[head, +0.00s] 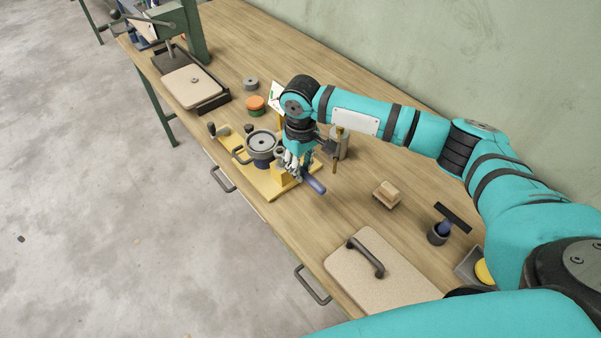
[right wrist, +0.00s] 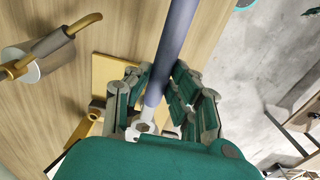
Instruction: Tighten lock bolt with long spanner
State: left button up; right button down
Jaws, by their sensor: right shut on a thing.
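The long spanner (head: 314,184) has a blue handle, which sticks out to the lower right of my right gripper (head: 292,160). That gripper is shut on the spanner, over the yellow fixture (head: 268,190). In the right wrist view the blue handle (right wrist: 172,50) runs up between the fingers (right wrist: 165,105), and the metal spanner head (right wrist: 139,131) shows near the palm. The fixture carries a round grey vise-like part (head: 262,144). I cannot make out the lock bolt; the gripper covers part of the fixture. My left gripper is not in view.
Behind the gripper stands a grey cylinder with a brass rod (head: 340,145). An orange and green round tin (head: 256,105) and a grey disc (head: 250,83) lie left. A wooden block (head: 387,194), a cup (head: 438,233) and a handled board (head: 378,275) lie right. Bare wood lies between.

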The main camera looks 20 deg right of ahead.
jog(key=shift+r+p, duration=0.15)
jog(key=shift+p, duration=0.6)
jog(key=shift+f, duration=1.35)
jog(key=shift+r, duration=0.1)
jog(key=shift+p, duration=0.6)
jog(key=shift+f+b, duration=0.4)
jog(key=shift+f, duration=0.75)
